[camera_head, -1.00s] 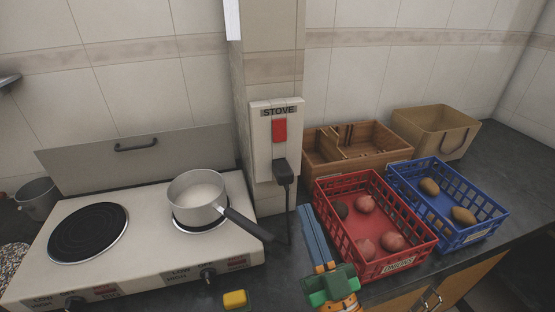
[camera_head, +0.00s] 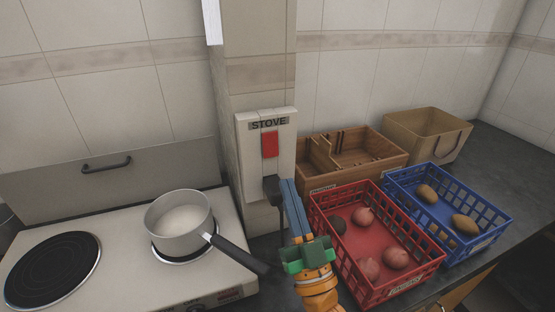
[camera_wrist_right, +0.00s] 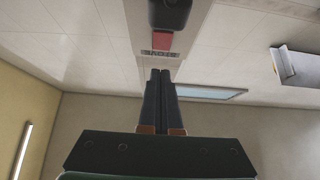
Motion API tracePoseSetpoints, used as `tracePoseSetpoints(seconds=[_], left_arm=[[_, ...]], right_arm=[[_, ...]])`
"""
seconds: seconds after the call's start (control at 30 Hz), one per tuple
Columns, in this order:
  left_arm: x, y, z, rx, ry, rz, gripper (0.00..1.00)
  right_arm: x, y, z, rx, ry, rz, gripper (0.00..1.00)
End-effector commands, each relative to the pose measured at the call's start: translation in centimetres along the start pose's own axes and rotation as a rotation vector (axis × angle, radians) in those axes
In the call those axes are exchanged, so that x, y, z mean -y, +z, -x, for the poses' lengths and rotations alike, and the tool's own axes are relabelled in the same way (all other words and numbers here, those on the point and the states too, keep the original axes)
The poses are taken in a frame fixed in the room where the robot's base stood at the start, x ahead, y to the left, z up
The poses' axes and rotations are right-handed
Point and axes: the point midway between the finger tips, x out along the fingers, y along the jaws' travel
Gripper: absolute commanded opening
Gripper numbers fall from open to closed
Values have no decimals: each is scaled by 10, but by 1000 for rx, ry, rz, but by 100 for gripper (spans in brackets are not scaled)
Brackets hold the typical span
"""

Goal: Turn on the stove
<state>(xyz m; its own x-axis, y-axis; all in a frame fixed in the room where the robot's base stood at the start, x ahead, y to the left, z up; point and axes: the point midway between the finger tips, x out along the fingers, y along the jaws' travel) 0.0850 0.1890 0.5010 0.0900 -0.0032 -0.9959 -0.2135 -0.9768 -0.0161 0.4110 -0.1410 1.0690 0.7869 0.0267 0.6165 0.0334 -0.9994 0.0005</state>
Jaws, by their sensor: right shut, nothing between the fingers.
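The stove switch (camera_head: 270,144) is a red rocker on a white wall panel labelled STOVE, with a black plug (camera_head: 272,187) in the socket below it. The red switch (camera_wrist_right: 162,41) also shows in the right wrist view, with the plug (camera_wrist_right: 169,12) above it in that picture. My right gripper (camera_head: 287,183) is shut and empty, its blue fingers pointing up just below the switch, near the plug. I cannot tell whether it touches the plug. The stove (camera_head: 120,222) stands at the left. My left gripper is not in view.
A grey pot (camera_head: 180,222) with pale contents sits on the right burner, its black handle reaching towards my right arm. A red crate (camera_head: 398,280) of onions, a blue crate (camera_head: 497,214) of potatoes, a wooden box (camera_head: 380,153) and a tan bin (camera_head: 420,135) stand at right.

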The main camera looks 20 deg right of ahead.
Motion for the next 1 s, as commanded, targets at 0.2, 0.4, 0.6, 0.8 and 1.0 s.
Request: tracePoseSetpoints(seconds=[0.2,0.4,0.6,0.8,1.0], left_arm=[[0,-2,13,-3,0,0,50],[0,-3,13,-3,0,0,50],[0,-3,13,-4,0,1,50],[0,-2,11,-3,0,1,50],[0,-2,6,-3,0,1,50]], right_arm=[[0,10,-40,0,-1,-1,0],[0,26,-54,-1,0,0,0],[0,29,-56,1,0,-1,0],[0,31,-56,0,0,0,0],[0,36,-60,-6,0,-2,0]])
